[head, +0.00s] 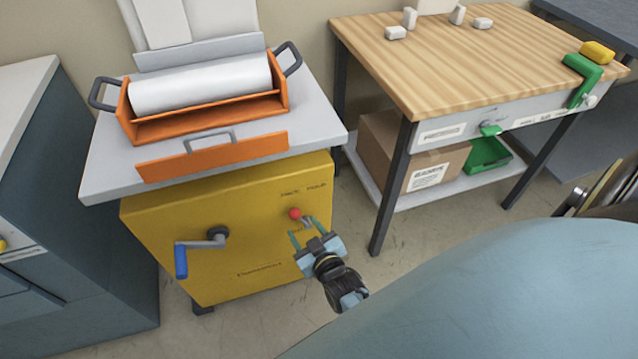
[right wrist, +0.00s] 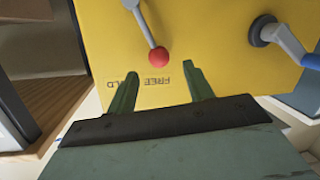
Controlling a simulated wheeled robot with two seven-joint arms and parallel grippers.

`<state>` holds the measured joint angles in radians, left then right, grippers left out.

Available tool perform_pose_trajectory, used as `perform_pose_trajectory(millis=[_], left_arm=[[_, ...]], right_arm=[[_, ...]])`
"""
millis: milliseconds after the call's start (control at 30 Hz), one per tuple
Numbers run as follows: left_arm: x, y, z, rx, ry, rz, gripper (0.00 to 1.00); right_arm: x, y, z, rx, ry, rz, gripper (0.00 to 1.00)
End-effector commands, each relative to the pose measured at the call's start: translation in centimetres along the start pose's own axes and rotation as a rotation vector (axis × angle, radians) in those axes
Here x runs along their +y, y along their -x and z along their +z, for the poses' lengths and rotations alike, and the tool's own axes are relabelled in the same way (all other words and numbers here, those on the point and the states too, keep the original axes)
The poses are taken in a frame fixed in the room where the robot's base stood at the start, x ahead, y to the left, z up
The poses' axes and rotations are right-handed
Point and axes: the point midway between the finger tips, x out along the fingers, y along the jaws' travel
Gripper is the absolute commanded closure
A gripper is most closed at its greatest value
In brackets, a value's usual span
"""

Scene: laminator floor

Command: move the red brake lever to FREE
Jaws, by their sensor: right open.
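The red brake lever knob (head: 295,213) is on the front of the yellow laminator cabinet (head: 275,260), below two small printed words. In the right wrist view, which looks upside down, the red knob (right wrist: 159,56) ends a grey shaft. It shows in line with the word FREE; the other word is partly hidden by a finger. The shaft leans toward the FREE side. My right gripper (head: 309,232) is open and empty in front of the panel. In the wrist view its green fingers (right wrist: 160,72) point at the knob, which shows just past their tips, not gripped. My left gripper is out of view.
A crank with a blue handle (head: 181,261) sticks out left of the lever. An orange tray with a white roll (head: 200,86) sits on top of the cabinet. A wooden table (head: 440,60) stands to the right, with a cardboard box (head: 385,150) on its lower shelf.

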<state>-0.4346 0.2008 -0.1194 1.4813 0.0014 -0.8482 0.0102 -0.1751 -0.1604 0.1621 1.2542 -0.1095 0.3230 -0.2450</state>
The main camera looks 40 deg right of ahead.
Motion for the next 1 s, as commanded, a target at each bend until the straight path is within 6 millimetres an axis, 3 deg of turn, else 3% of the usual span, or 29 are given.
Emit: perform_pose_trajectory(millis=[300, 500, 1000], left_arm=[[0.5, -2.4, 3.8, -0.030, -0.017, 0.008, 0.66], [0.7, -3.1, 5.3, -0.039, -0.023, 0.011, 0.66], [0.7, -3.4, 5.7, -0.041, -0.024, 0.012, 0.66]], right_arm=[[0.0, 5.5, -0.1, -0.004, -0.001, -0.001, 0.48], [-0.1, 7.6, 0.0, -0.003, 0.000, -0.001, 0.48], [-0.1, 8.1, 0.0, -0.001, 0.000, -0.001, 0.48]])
